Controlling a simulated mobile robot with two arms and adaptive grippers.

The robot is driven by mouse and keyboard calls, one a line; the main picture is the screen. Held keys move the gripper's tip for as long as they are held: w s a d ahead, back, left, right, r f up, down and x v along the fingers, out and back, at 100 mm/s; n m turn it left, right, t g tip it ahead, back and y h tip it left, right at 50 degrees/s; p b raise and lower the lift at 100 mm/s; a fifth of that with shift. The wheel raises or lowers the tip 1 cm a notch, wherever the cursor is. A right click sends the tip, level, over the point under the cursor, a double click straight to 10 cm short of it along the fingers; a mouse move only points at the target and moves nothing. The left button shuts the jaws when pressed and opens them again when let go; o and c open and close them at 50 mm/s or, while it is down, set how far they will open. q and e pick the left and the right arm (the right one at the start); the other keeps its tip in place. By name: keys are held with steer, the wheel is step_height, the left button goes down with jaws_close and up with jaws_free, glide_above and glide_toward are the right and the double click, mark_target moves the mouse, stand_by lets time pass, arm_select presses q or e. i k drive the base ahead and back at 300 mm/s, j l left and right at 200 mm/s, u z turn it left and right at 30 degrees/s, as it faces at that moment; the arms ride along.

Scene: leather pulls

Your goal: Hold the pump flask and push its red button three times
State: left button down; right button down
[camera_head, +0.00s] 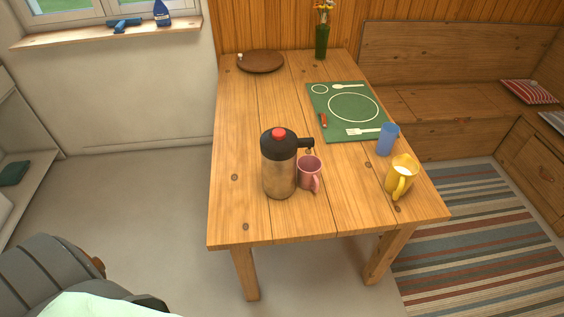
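The pump flask (279,172) stands upright on the wooden table (240,218), near its front left part. It has a metallic brown body, a black top with a spout pointing right, and a red button (278,132) on top. A pink mug (309,175) stands just right of the flask, below the spout. Neither my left gripper nor my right gripper shows in the head view, and nothing is holding the flask.
A green placemat (318,99), a brown round plate (261,62) and a vase (321,44) are farther back. The table left of the flask is clear. A bench (440,104) stands behind right.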

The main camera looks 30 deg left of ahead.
mark_target(277, 134)
steer(key=j+z, duration=0.15)
steer(key=j, duration=0.6)
steer(key=k+j+z, duration=0.15)
steer(key=j, duration=0.55)
